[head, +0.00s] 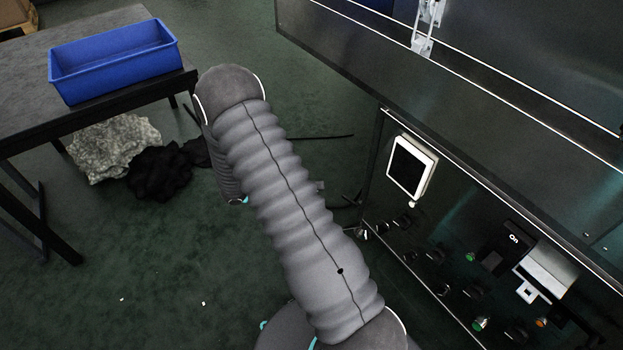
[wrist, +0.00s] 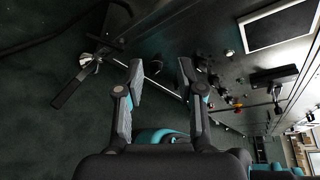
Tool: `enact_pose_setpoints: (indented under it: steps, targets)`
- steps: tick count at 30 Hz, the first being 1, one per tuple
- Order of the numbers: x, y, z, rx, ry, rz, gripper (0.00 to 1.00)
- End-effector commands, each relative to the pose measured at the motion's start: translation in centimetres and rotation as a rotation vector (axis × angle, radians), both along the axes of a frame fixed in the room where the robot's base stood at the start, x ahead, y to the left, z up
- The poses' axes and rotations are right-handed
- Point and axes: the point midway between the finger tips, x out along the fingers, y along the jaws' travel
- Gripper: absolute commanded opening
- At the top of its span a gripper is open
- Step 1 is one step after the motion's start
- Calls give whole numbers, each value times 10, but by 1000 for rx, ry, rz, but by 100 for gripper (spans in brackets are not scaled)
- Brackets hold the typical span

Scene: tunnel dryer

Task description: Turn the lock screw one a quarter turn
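My gripper (wrist: 161,80) is open and empty in the wrist view, its two fingers well apart. Beyond it stands the dryer's dark control panel (wrist: 225,75). A bright metal fitting with a dark bar (wrist: 70,90) shows left of the fingers, apart from them. A silvery knob (head: 362,233) sits at the panel's left edge in the head view. I cannot tell which part is lock screw one, as no label for it is readable. In the head view my arm hides my gripper.
The panel carries a white-framed screen (head: 411,167), several dark knobs, green buttons (head: 479,324) and a box marked "On" (head: 506,248). A blue crate (head: 118,58) stands on a grey table (head: 25,90) at left. Grey and black cloth heaps (head: 112,146) lie on the green floor.

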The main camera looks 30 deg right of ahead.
Motion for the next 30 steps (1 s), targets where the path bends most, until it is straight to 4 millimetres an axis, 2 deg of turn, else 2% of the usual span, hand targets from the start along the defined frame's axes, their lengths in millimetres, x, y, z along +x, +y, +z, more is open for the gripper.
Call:
enact_pose_setpoints:
  steps: [18, 30]
  targets:
    - [-24, 15, 65, 88, -390, -235, 38]
    - [-38, 24, 90, 130, -565, -350, 38]
